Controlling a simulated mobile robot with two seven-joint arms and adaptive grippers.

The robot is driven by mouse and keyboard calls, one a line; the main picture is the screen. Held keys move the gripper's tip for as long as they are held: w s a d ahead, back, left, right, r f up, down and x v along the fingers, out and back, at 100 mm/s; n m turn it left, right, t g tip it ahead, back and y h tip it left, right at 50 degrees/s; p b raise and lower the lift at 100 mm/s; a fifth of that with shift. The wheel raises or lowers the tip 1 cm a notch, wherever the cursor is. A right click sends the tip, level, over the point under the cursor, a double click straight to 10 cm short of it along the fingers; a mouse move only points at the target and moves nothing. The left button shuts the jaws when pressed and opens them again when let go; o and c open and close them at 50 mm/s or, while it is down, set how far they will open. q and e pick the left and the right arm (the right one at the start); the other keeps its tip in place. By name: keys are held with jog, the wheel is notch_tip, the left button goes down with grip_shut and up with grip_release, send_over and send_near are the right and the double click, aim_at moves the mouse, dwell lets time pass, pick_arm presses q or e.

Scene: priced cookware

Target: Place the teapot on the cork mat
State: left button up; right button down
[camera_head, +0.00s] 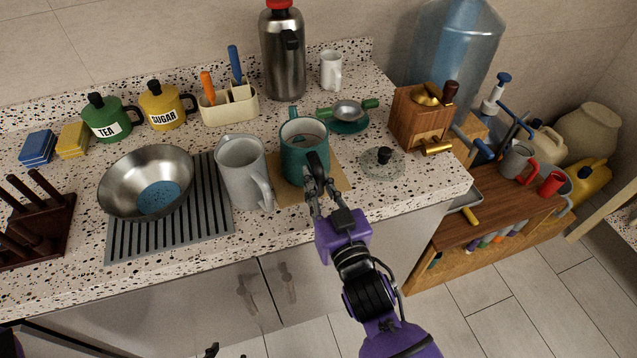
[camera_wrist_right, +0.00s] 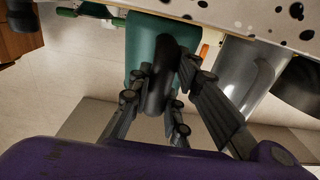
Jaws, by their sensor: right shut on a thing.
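The teal teapot (camera_head: 297,165) is upright and without a lid, over the tan cork mat (camera_head: 338,181). I cannot tell whether its base touches the mat. My right gripper (camera_head: 317,178) is shut on the teapot's dark handle at its near side. In the right wrist view the fingers (camera_wrist_right: 157,95) close around the black handle, with the teal teapot body (camera_wrist_right: 147,50) behind it. The teapot hides part of the mat. Only dark tips, probably of my left gripper (camera_head: 212,350), show at the bottom edge of the head view.
A grey pitcher (camera_head: 240,170) stands close left of the teapot. A glass lid (camera_head: 383,162) with a black knob lies to the right, near a wooden grinder (camera_head: 418,122). A strainer (camera_head: 347,110) sits behind. A metal bowl (camera_head: 146,178) stands on the striped mat (camera_head: 208,217).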

jog(key=shift+f, duration=0.15)
jog(key=c, duration=1.6)
grip_release()
jog(key=shift+c, duration=0.2)
jog(key=shift+s, duration=0.2)
jog(key=b+v, duration=0.2)
jog(key=v, duration=0.9)
jog(key=s+d+f+m+g+h, duration=0.1)
jog(key=s+d+f+g+h, duration=0.1)
jog(key=s+d+f, duration=0.3)
jog(key=s+d+f+m+g+h, duration=0.1)
jog(key=s+d+f+g, duration=0.3)
jog(key=f, duration=1)
jog(key=s+d+f+m+g+h, duration=0.1)
jog(key=s+d+f+g+h, duration=0.1)
jog(key=s+d+f, duration=0.6)
jog(key=shift+s+f+g+h, duration=0.4)
jog(key=shift+s+f, duration=0.75)
jog(key=shift+f, duration=0.05)
